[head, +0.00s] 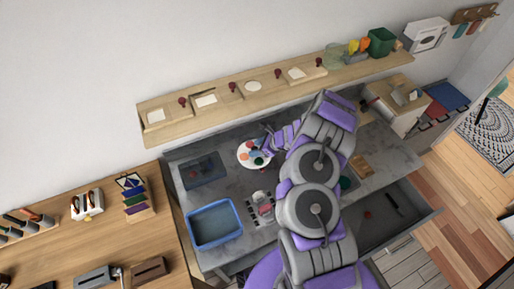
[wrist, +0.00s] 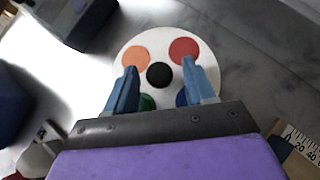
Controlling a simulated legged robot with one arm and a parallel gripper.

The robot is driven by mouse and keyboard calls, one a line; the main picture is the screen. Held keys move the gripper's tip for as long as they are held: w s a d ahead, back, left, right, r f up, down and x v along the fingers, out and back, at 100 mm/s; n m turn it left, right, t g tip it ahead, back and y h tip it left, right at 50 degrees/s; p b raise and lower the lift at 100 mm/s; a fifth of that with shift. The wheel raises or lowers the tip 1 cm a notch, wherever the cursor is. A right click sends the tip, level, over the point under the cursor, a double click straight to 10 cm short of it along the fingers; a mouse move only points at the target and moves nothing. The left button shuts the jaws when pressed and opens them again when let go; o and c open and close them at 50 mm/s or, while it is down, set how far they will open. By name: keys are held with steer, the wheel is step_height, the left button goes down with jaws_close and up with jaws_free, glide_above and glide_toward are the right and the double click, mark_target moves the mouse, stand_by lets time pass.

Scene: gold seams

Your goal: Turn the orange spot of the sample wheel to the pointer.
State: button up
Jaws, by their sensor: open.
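The sample wheel (wrist: 160,36) is a white disc with coloured spots around a black hub (wrist: 159,75). In the wrist view its orange spot (wrist: 135,58) is at the upper left and its red spot (wrist: 183,49) at the upper right. A green spot (wrist: 147,102) and a blue spot (wrist: 182,98) are partly hidden behind my fingers. My gripper (wrist: 158,68) is open over the wheel, one finger on each side of the hub; contact is unclear. In the head view the wheel (head: 243,160) lies on the grey counter, partly covered by my gripper (head: 264,149). I cannot make out the pointer.
A blue bin (head: 214,241) and a dark tray (head: 190,180) stand on the counter left of the wheel. A wooden shelf (head: 220,115) with cards and red-knobbed items runs along the wall behind. A ruler (wrist: 302,146) shows at the lower right of the wrist view.

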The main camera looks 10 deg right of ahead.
steer(key=shift+c, duration=0.3)
jaws_close()
